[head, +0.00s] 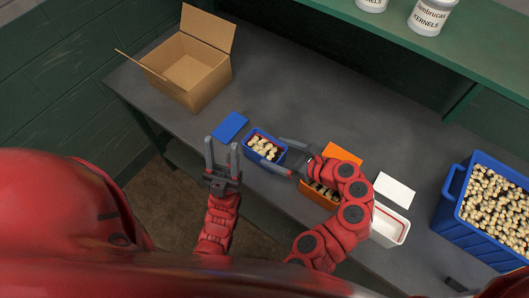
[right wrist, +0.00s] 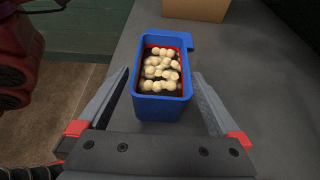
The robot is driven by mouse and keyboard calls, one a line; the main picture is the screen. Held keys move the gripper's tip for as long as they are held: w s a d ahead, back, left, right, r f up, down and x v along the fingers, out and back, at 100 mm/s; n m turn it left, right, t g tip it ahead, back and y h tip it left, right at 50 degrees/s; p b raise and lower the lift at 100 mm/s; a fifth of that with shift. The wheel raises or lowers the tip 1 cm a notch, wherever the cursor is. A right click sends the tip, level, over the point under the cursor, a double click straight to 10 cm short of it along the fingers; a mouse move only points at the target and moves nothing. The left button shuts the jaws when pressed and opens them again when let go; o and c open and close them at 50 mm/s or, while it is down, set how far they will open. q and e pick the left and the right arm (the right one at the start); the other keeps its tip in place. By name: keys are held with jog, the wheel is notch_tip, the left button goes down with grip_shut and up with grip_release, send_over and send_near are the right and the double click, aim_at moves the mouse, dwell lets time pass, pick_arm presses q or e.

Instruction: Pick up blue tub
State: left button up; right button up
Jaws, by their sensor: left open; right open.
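The blue tub (head: 257,158) stands on the grey table and holds several pale, round-lobed pieces. In the right wrist view the tub (right wrist: 161,107) is between the fingers of my right gripper (right wrist: 163,100), with a gap on each side. A red inner edge shows inside its rim. In the head view my right gripper (head: 285,157) is open at the tub's right end. My left gripper (head: 222,158) is open and empty, left of the tub and near the table's front edge, with its fingers pointing up in the picture.
A blue lid (head: 229,127) lies left of the tub. An open cardboard box (head: 190,75) stands at the back left. An orange tub (head: 319,198), orange lid (head: 342,154), white tub (head: 391,226), white lid (head: 394,190) and large blue crate (head: 468,232) are to the right.

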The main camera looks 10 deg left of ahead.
aim_at(264, 146)
jog(key=shift+w+a+p, duration=0.15)
jog(key=shift+a+p, duration=0.15)
jog(key=shift+a, duration=0.15)
jog(key=p+x, duration=0.2)
jog(key=x, duration=0.2)
jog(key=shift+w+r, duration=0.15)
jog(key=shift+r, duration=0.05)
jog(key=shift+a+f, duration=0.2)
jog(key=shift+f, duration=0.05)
jog(key=shift+w, duration=0.1)
jog(key=c, duration=1.4)
jog(key=shift+r, duration=0.1)
